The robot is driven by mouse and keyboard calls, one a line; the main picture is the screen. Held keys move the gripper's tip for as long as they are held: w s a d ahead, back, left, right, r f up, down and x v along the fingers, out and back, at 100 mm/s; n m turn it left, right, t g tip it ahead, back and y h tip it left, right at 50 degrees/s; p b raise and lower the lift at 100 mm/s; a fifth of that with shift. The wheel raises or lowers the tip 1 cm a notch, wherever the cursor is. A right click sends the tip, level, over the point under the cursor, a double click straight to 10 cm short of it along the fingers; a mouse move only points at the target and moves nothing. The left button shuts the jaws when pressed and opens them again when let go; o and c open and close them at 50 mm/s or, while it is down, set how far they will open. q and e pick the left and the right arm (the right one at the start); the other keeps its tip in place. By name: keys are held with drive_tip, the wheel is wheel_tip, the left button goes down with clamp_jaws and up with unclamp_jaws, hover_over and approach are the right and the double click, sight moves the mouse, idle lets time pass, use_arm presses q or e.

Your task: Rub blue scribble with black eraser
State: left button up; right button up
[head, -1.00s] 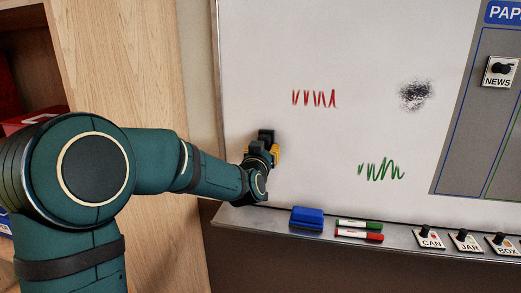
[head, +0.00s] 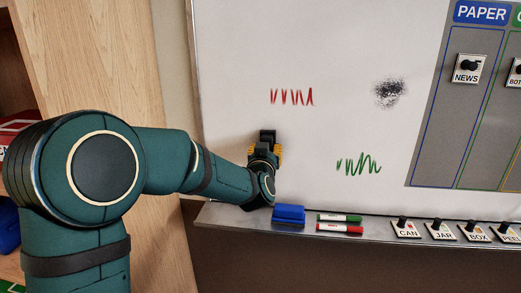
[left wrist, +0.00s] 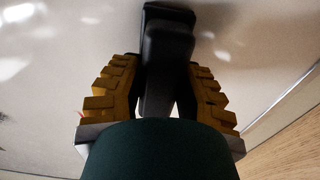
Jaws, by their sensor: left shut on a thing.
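My left gripper (head: 265,153) is shut on the black eraser (head: 268,136) at the left part of the whiteboard (head: 340,50), below the red scribble. In the left wrist view the yellow fingers (left wrist: 163,68) sit on both sides of the black eraser (left wrist: 168,35), which is close to the white surface. I cannot tell if it touches the board. No blue scribble shows in either view; whether the gripper hides any of it I cannot tell. My right gripper is not in view.
The board also bears a red scribble (head: 292,97), a green scribble (head: 359,164) and a black smudge (head: 390,92). The tray (head: 240,215) holds a blue eraser (head: 289,215), a green marker (head: 340,218), a red marker (head: 340,229) and labelled pieces. A wooden cabinet (head: 100,60) stands at left.

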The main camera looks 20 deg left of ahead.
use_arm(q)
drive_tip(key=shift+a, duration=0.1)
drive_tip(key=shift+c, duration=0.3)
drive_tip(key=shift+s+a+b, duration=0.2)
drive_tip(key=shift+a+b, duration=0.25)
drive_tip(key=shift+a, duration=0.45)
drive_tip(key=shift+s+a+b, duration=0.25)
drive_tip(key=shift+a+b, duration=0.2)
drive_tip(key=shift+a, duration=0.45)
drive_tip(key=shift+s+a+b, duration=0.2)
drive_tip(key=shift+a+b, duration=0.25)
drive_tip(key=shift+a, duration=0.45)
clamp_jaws()
unclamp_jaws()
drive_tip(key=shift+s+a, duration=0.3)
drive_tip(key=shift+a, duration=1)
drive_tip(key=shift+s+a, duration=0.3)
drive_tip(key=shift+a, duration=1.05)
drive_tip(key=shift+s+a, duration=0.3)
drive_tip(key=shift+a, duration=1)
drive_tip(key=shift+s+d, duration=0.1)
drive_tip(key=shift+s, duration=0.5)
clamp_jaws()
drive_tip(key=shift+v, duration=2.35)
drive_tip(key=shift+d, duration=0.1)
drive_tip(key=shift+v, duration=1.45)
